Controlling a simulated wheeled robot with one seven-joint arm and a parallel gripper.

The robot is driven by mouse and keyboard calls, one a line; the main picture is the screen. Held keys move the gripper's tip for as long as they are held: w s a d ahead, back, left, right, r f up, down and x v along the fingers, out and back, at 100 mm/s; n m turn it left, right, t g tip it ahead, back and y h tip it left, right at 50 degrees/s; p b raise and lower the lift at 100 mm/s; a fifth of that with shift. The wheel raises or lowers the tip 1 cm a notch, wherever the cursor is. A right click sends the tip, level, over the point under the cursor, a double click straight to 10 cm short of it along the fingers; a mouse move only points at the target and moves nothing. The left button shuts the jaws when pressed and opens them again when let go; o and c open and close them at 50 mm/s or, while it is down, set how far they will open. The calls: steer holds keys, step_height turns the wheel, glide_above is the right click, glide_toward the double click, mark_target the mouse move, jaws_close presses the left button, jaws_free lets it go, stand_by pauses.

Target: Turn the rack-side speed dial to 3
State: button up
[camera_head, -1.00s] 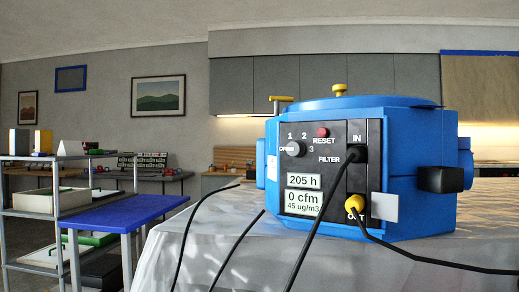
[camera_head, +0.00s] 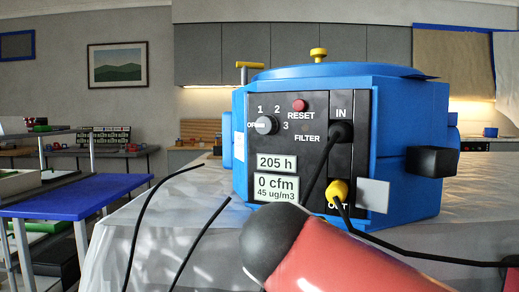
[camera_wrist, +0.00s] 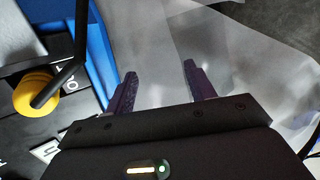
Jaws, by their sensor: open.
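A blue air-filter machine (camera_head: 405,120) stands on a sheet-covered table. Its black front panel carries a grey round speed dial (camera_head: 266,125) with marks OFF, 1, 2 and 3. The dial's pointer seems to be at OFF on the left. The display (camera_head: 276,189) below reads 0 cfm. My gripper (camera_wrist: 159,70) is open and empty in the wrist view, over the pale sheet beside the panel's yellow plug (camera_wrist: 35,92). The dial is not in the wrist view. In the head view my red and dark arm link is at lower right, below the machine; my fingers are not visible there.
A red reset button (camera_head: 299,106) is right of the dial. A black plug (camera_head: 341,131) and yellow plug (camera_head: 337,192) have cables hanging in front. A pale tag (camera_head: 373,195) sticks out at right. A blue-topped table (camera_head: 75,197) stands left.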

steer(key=w+a+r+n+t+h, duration=0.1)
steer(key=a+r+n+t, duration=0.15)
steer(key=r, duration=0.35)
steer(key=w+a+r+n+t, duration=0.1)
steer(key=w+a+r+n, duration=0.1)
steer(key=a+r, duration=0.25)
steer(key=n+t+h+p, duration=0.1)
steer(key=n+t+h, duration=0.1)
steer(key=n+t, duration=0.1)
glide_toward(264, 125)
steer(key=w, duration=0.1)
steer(key=x, duration=0.8)
steer(key=shift+d+p, duration=0.2)
steer(key=shift+p, duration=0.2)
steer(key=shift+s, duration=0.1)
steer(key=shift+c, duration=0.4)
steer(key=c, duration=0.9)
steer(key=shift+m, duration=0.25)
